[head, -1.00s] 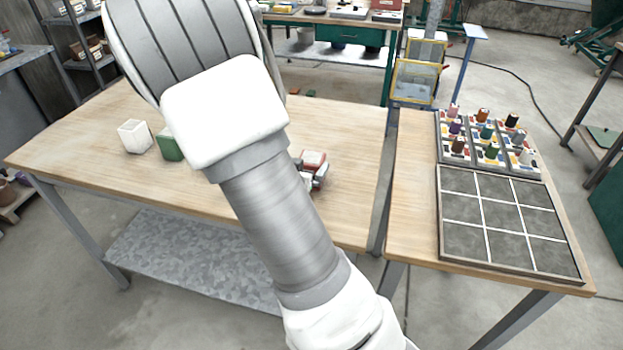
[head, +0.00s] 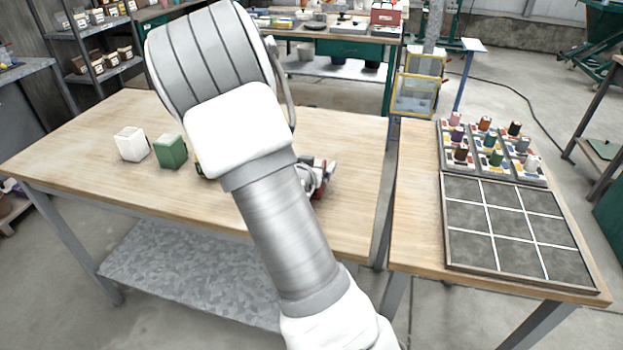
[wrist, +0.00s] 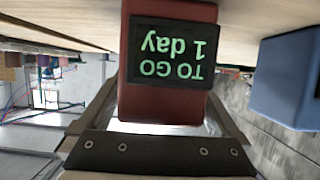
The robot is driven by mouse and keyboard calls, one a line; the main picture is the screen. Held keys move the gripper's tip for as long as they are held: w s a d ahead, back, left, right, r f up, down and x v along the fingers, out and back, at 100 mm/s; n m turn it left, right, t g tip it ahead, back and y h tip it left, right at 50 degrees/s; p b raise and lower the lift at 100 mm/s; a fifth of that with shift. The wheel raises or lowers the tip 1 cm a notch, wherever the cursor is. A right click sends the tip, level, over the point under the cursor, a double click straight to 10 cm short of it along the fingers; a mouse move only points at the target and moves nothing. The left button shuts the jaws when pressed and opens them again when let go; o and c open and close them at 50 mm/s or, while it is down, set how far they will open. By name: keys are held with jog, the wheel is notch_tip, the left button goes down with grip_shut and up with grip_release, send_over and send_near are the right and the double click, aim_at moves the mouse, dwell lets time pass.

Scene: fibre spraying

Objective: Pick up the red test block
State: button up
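The red test block (wrist: 168,100) fills the middle of the wrist view, with a dark display reading "TO GO 1 day" upside down. My gripper (wrist: 165,112) has one finger on each side of the block. The fingertips lie at or very near its sides, and I cannot tell whether they press on it. In the head view my gripper (head: 318,178) is low over the table's right part, partly hidden by my arm. The red block is mostly hidden there.
A blue block (wrist: 288,80) stands close beside the red one. A white block (head: 132,144) and a green block (head: 170,152) stand on the left of the wooden table (head: 85,140). The side table holds an empty grid tray (head: 465,220) and several spools (head: 490,142).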

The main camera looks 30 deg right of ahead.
grip_shut()
jog(key=shift+r, duration=0.15)
dwell(0.4)
